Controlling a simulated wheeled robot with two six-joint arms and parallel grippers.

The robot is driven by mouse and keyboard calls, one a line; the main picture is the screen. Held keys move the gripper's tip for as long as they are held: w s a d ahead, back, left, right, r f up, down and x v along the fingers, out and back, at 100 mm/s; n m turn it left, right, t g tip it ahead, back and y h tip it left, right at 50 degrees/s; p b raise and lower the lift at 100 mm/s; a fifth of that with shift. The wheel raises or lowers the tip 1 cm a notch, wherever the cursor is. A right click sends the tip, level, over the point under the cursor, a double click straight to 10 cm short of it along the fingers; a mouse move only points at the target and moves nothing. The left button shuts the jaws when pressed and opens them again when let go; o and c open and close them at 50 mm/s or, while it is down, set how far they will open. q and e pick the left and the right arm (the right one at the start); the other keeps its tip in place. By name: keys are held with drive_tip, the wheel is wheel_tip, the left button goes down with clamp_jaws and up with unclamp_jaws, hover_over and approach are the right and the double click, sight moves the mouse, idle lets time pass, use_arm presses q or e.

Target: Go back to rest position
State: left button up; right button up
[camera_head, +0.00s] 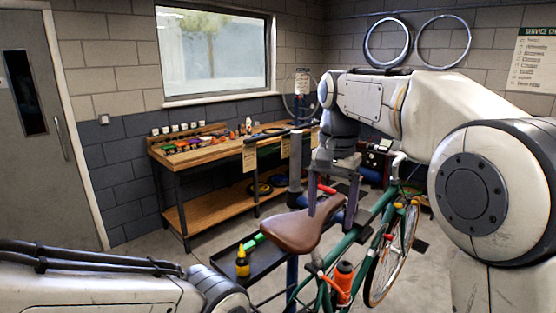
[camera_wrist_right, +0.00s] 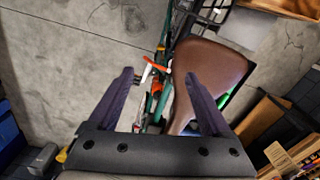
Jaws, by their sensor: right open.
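My right gripper (camera_head: 331,204) is open in the head view, with its fingers pointing down by the brown bicycle saddle (camera_head: 298,232). In the right wrist view the two dark fingers (camera_wrist_right: 159,74) stand wide apart with nothing held between them. The saddle (camera_wrist_right: 212,68) lies beyond the fingers there, partly behind the right-hand finger. Whether a finger touches it I cannot tell. My left arm comes in at the lower left of the head view; its gripper is outside the picture.
The green bicycle (camera_head: 352,240) with an orange bottle (camera_head: 343,281) stands below my right arm. A dark tray (camera_head: 262,262) beside the saddle holds a yellow bottle (camera_head: 242,263). A wooden workbench (camera_head: 222,150) stands along the wall. Floor at the left is clear.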

drive_tip(key=s+a+f+n, duration=0.6)
drive_tip(key=s+a+f, duration=0.1)
drive_tip(key=s, duration=0.4)
use_arm(q)
drive_tip(key=shift+f, duration=0.1)
use_arm(e)
drive_tip(key=s+d+f+n, duration=0.1)
drive_tip(key=s+f+n, duration=0.6)
drive_tip(key=s, duration=0.8)
wheel_tip(320, 180, down, 3)
drive_tip(key=shift+d+f+n+y, duration=0.15)
drive_tip(key=shift+d+n+y, duration=0.05)
drive_tip(key=shift+n+y, duration=0.2)
drive_tip(key=shift+s, duration=0.1)
